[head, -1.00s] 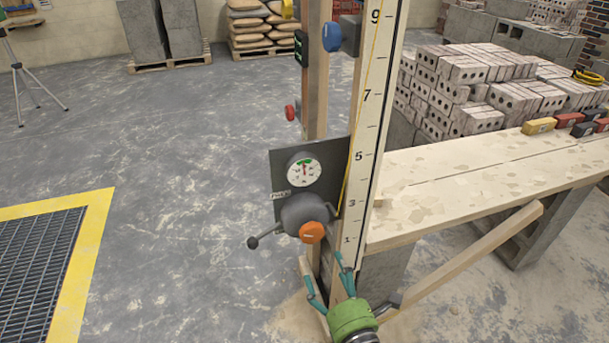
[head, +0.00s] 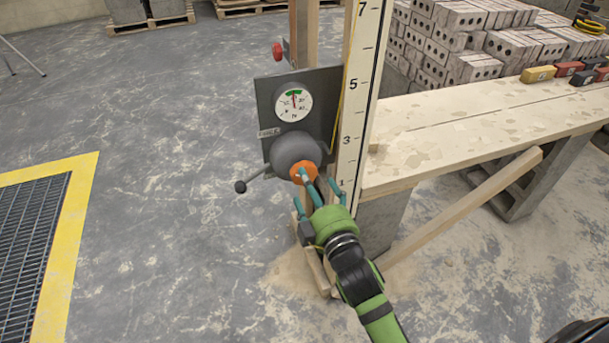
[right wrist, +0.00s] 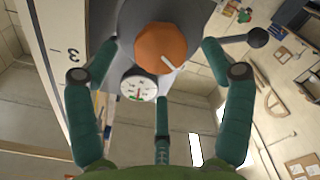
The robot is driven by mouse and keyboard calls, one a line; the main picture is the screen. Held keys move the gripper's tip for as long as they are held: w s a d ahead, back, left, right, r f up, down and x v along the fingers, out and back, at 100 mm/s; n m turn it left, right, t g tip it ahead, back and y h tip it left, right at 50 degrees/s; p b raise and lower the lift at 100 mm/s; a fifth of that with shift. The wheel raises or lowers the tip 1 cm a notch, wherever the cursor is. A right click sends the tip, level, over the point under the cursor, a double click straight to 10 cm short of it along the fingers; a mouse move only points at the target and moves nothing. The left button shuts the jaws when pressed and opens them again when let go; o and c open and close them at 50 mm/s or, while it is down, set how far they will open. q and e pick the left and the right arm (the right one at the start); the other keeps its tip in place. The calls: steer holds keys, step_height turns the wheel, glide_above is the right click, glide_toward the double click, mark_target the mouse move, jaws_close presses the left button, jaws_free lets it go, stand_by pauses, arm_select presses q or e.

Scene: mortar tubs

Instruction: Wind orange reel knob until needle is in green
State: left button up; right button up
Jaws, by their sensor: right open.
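The orange reel knob (head: 304,171) is on the front of a grey reel housing (head: 296,152) below a round gauge (head: 293,102). The gauge has a green band at the top of its dial, and its thin needle points roughly up toward that band. My right gripper (head: 317,187) is open at the knob, its teal fingers spread, one overlapping the knob in the head view. In the right wrist view, the knob (right wrist: 162,48) with a white mark sits between the spread fingers, with gaps visible at its sides. My left gripper is not in view.
A crank with a black ball (head: 240,187) sticks out left of the housing. A tall numbered scale board (head: 355,110) stands close on the right, beside a plank bench (head: 450,135). A diagonal timber brace (head: 465,205) runs below the bench. The floor to the left is open.

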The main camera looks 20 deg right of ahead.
mark_target(310, 167)
steer(key=shift+w+a, duration=0.1)
steer(key=shift+w, duration=2.3)
steer(key=c, duration=1.2)
